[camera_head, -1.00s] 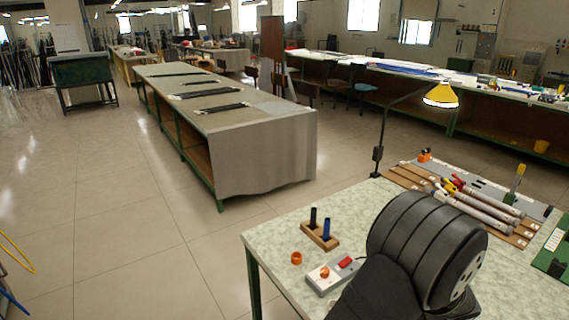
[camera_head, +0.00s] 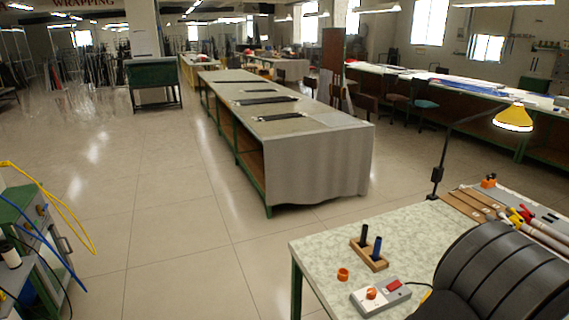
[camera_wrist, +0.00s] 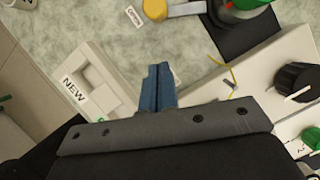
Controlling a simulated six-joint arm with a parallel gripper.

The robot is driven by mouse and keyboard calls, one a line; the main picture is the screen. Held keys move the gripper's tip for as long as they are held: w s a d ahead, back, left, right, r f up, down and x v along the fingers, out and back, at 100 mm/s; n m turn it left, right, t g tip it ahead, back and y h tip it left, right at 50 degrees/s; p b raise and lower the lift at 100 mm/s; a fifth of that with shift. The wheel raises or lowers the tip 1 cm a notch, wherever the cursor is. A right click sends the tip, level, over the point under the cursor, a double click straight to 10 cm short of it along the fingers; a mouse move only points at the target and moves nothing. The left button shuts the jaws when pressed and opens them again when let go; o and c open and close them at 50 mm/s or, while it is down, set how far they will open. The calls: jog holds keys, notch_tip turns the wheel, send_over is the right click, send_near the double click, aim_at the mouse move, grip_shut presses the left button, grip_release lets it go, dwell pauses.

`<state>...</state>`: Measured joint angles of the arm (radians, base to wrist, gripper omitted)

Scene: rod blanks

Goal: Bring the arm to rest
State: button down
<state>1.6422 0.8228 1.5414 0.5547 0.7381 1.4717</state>
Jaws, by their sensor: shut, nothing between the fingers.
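My gripper (camera_wrist: 158,88) shows in the wrist view as two blue-grey fingers pressed together with nothing between them. It hangs above a pale green marbled worktop. A white box with a "NEW" label (camera_wrist: 75,92) is left of the fingers, and a white panel with a black knob (camera_wrist: 295,78) is to the right. In the head view only a dark rounded part of my arm shows at the lower right, over the near worktop (camera_head: 330,250); the gripper itself is out of that view.
On the near worktop are a wooden block with two dark pegs (camera_head: 369,253), an orange ring (camera_head: 343,274), a switch box (camera_head: 380,296), a yellow lamp (camera_head: 513,118) and several rods (camera_head: 548,238) at the right edge. A long covered bench (camera_head: 315,165) stands beyond open floor.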

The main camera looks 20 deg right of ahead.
jog(key=v, duration=0.9)
jog(key=x, duration=0.9)
jog(key=shift+f, duration=0.1)
jog(key=w, duration=0.1)
jog(key=w+d, duration=0.1)
jog(key=w, duration=0.1)
jog(key=shift+d+f, duration=0.25)
jog(key=shift+f, duration=0.1)
jog(key=shift+w+d, duration=0.1)
jog(key=shift+d, duration=0.15)
jog(key=shift+s+n, duration=0.4)
jog(key=shift+s, duration=0.5)
jog(key=shift+s+n+y, duration=0.2)
jog(key=shift+n+y, duration=0.1)
jog(key=shift+n, duration=0.1)
jog(key=s, duration=0.1)
jog(key=s+a, duration=0.1)
jog(key=s, duration=0.1)
jog(key=shift+s+r, duration=0.2)
jog(key=shift+s, duration=0.1)
jog(key=v, duration=1)
jog(key=w+d+r+m+g+y, duration=0.1)
jog(key=w+d+r+m+g, duration=0.1)
jog(key=w+r+m, duration=0.4)
jog(key=shift+w+d+m+g, duration=0.35)
jog(key=shift+w+m+g, duration=0.45)
jog(key=shift+w+m, duration=1.05)
